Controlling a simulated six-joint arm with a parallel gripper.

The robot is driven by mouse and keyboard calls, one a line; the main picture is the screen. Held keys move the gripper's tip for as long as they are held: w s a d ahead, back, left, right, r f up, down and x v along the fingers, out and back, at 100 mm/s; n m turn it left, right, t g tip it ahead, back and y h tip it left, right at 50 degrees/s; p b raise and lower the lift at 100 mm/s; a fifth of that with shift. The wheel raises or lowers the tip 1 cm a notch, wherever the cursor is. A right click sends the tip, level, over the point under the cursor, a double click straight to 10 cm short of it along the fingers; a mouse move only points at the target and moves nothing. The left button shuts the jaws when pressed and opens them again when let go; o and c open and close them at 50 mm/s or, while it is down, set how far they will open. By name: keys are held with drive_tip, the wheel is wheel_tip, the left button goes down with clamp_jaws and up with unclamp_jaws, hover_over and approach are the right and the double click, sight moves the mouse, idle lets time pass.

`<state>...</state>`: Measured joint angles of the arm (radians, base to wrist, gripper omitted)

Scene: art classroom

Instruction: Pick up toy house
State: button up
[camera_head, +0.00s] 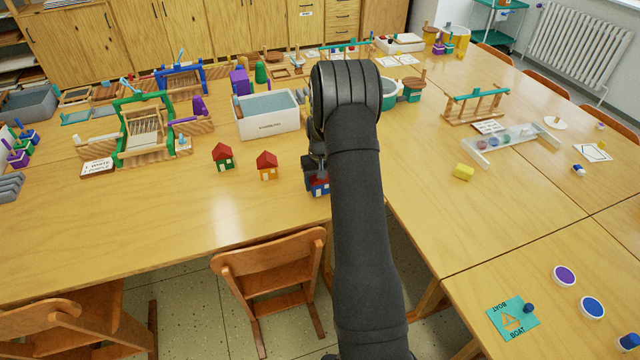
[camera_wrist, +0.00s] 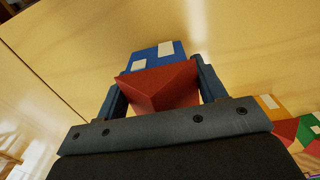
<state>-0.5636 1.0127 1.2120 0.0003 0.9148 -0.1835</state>
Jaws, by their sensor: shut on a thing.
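A blue toy house with a red roof and white windows (camera_wrist: 158,55) sits between the two fingers of my gripper (camera_wrist: 160,88) in the wrist view. The fingers are shut on it from both sides. In the head view the blue house (camera_head: 319,187) shows at the table's front edge, partly hidden by my arm, with my gripper (camera_head: 316,176) above it. I cannot tell whether it touches the table. An orange house with a red roof (camera_head: 267,166) and a green house with a red roof (camera_head: 223,157) stand upright to its left. They also show at the wrist view's lower right.
A white bin (camera_head: 268,124) stands behind the houses, with wooden looms (camera_head: 145,130) to its left. A wooden chair (camera_head: 270,270) stands at the front edge.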

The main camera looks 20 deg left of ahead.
wheel_tip(320, 180, up, 3)
drive_tip(key=shift+r, duration=0.1)
drive_tip(key=d+r, duration=0.6)
drive_tip(key=d, duration=0.5)
drive_tip(key=shift+d+r, duration=0.35)
